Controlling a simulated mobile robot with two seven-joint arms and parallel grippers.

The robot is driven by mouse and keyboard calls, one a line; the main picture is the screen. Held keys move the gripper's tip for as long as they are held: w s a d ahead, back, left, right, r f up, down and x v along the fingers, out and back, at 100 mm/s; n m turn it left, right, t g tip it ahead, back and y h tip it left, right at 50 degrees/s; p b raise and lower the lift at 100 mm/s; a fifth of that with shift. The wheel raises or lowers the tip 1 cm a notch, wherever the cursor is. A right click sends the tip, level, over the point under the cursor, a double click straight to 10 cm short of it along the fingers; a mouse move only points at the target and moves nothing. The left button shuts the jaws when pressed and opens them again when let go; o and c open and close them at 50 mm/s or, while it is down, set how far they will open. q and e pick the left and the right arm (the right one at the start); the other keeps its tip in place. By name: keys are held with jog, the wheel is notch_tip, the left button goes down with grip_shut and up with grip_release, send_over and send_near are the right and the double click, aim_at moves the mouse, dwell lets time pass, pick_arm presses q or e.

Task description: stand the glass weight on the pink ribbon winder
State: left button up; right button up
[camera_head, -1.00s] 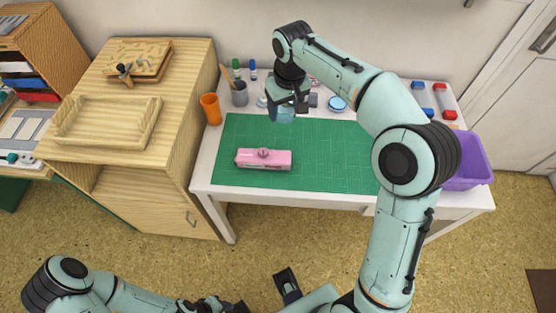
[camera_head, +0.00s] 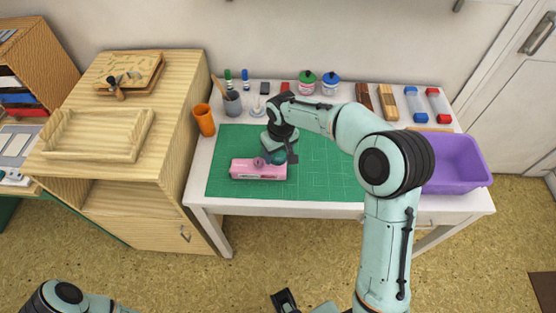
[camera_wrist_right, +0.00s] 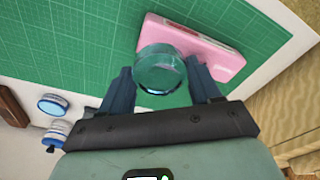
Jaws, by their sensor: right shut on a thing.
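The pink ribbon winder (camera_head: 247,172) lies on the green cutting mat near its left front part. It also shows at the top of the right wrist view (camera_wrist_right: 222,58). The glass weight (camera_wrist_right: 160,74), a clear teal disc, is between the fingers of my right gripper (camera_wrist_right: 160,66), which is shut on it. In the head view my right gripper (camera_head: 279,154) is low at the back right of the winder. In the wrist view the weight overlaps the winder's edge; I cannot tell whether they touch.
The green mat (camera_head: 325,170) is clear to the right. An orange cup (camera_head: 205,121) and a grey pen cup (camera_head: 233,104) stand at the left. Lidded pots (camera_head: 306,86) and stamps line the back. A purple bin (camera_head: 456,165) is at the right.

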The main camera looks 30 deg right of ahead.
aim_at(278, 159)
notch_tip(278, 159, down, 4)
jog(key=shift+f, duration=0.1)
jog(key=shift+f+b, duration=0.2)
jog(key=shift+b, duration=0.1)
jog(key=o, duration=1.2)
jog(key=shift+r, duration=0.2)
jog(key=shift+r, duration=0.3)
jog(key=r, duration=0.3)
jog(key=s+r+p, duration=0.1)
jog(key=r, duration=0.7)
jog(key=shift+s+r, duration=0.25)
